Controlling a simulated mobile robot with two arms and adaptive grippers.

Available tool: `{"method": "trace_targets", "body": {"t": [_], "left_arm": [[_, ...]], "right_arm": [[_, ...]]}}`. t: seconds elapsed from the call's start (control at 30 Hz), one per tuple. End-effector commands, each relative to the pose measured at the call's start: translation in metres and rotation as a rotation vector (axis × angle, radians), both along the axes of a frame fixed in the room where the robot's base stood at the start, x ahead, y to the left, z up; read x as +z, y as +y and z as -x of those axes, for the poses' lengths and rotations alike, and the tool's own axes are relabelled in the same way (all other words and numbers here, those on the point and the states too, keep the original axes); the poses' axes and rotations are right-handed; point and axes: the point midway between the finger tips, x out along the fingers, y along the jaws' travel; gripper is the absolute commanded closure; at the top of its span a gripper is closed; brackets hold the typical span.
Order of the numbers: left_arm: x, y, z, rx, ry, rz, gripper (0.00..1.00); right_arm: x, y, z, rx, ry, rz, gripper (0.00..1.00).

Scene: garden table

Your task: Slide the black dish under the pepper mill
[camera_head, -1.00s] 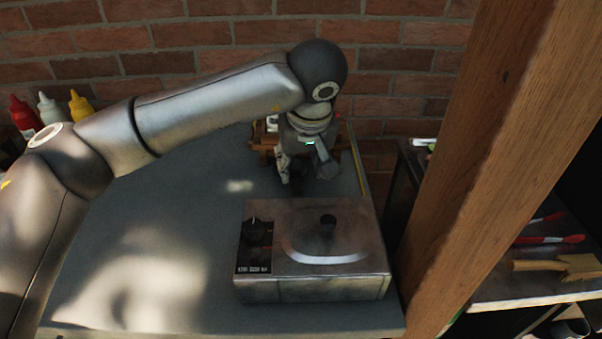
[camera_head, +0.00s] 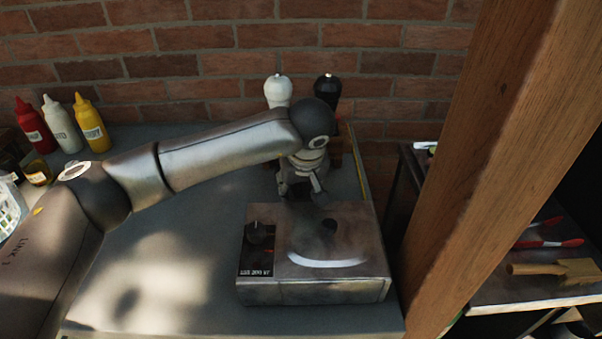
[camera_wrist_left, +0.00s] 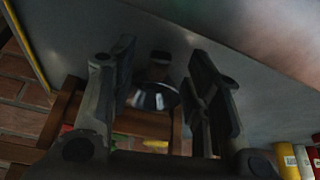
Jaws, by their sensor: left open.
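A black mill (camera_head: 327,90), likely the pepper mill, stands at the back of the table beside a white mill (camera_head: 277,90); my left arm hides their lower parts. My left gripper (camera_head: 302,194) points down in front of them, just behind the metal box. In the left wrist view its fingers are open. Between and beyond them shows a dark round shiny thing (camera_wrist_left: 152,97), possibly the black dish, with a small dark upright shape (camera_wrist_left: 158,66) by it. I cannot tell whether the fingers touch it. The dish is not clear in the head view. My right gripper is not in view.
A metal box with a dial (camera_head: 315,285) stands at the table's front right. A wooden rack (camera_wrist_left: 62,112) is near the gripper. Red (camera_head: 35,130), white (camera_head: 62,128) and yellow (camera_head: 91,127) bottles stand at back left. A wooden post (camera_head: 490,150) rises at right.

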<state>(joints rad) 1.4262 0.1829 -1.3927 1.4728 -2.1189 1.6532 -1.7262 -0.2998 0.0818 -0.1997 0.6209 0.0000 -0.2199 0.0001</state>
Motion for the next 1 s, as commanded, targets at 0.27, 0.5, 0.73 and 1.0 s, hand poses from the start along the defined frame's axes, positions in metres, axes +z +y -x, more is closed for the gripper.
{"method": "trace_targets", "body": {"t": [0.27,0.5,0.73,1.0], "left_arm": [[-0.018,0.001,-0.007,-0.001,-0.001,-0.001,0.55],[-0.019,0.001,-0.008,-0.001,-0.001,-0.001,0.55],[-0.018,0.001,-0.008,-0.001,-0.001,-0.001,0.81],[-0.018,0.001,-0.008,-0.001,-0.001,-0.001,1.0]], "right_arm": [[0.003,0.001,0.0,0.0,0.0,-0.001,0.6],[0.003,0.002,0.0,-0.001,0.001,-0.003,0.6],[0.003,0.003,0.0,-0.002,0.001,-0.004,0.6],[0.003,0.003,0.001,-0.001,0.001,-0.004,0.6]]}}
